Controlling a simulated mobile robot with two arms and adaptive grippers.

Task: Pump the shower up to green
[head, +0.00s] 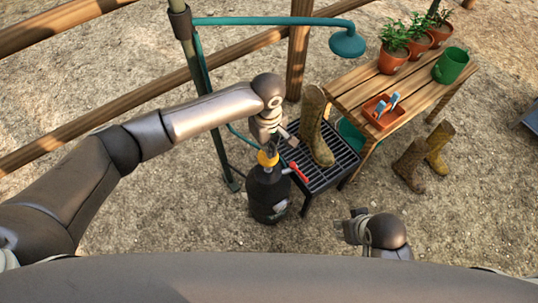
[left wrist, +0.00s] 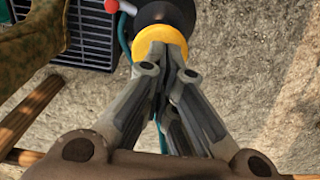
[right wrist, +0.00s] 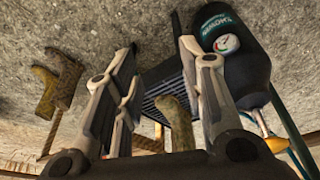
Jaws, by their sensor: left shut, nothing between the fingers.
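My left gripper (head: 270,146) is shut and empty, directly above the collar. My right gripper (head: 350,228) is open and empty, low to the right of the tank.
A black grate stand (head: 335,165) holds a tall boot (head: 316,125) beside the tank. A green shower pole with its head (head: 347,43) rises behind. A wooden bench (head: 350,88) bears pots, a green mug and an orange tray. More boots (head: 411,165) stand at right.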

